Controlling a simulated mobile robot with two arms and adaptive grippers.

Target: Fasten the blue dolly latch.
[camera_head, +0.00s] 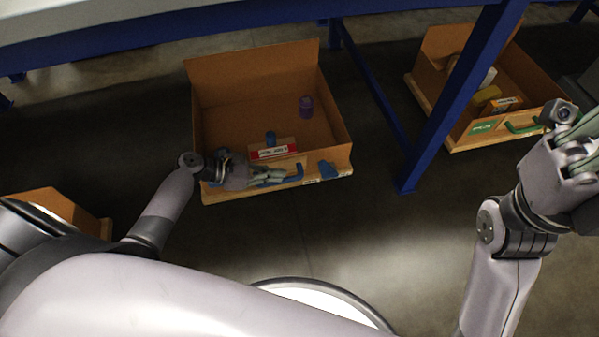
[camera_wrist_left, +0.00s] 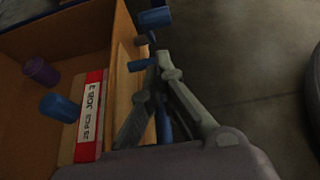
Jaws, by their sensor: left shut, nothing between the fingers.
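A cardboard box (camera_head: 228,92) sits on a wooden dolly (camera_head: 228,195) under the table. A blue bar-like handle (camera_head: 297,175) is on the dolly's front, with a separate blue piece (camera_head: 327,169), apparently the latch, to its right. In the left wrist view, a blue piece (camera_wrist_left: 155,17) shows beyond the fingertips, and the handle's blue end (camera_wrist_left: 142,64) sticks out beside them. My left gripper (camera_head: 284,177) is shut and empty at the handle; its fingers (camera_wrist_left: 164,62) partly hide it. Contact is unclear. My right gripper (camera_head: 582,135) is at the right edge, partly cut off.
The box holds a blue cylinder (camera_head: 270,138), a purple one (camera_head: 305,105) and a red-and-white labelled carton (camera_head: 272,150). A blue table leg (camera_head: 440,120) stands to the right. Beyond it is another dolly with a green handle (camera_head: 522,127). The floor in front is clear.

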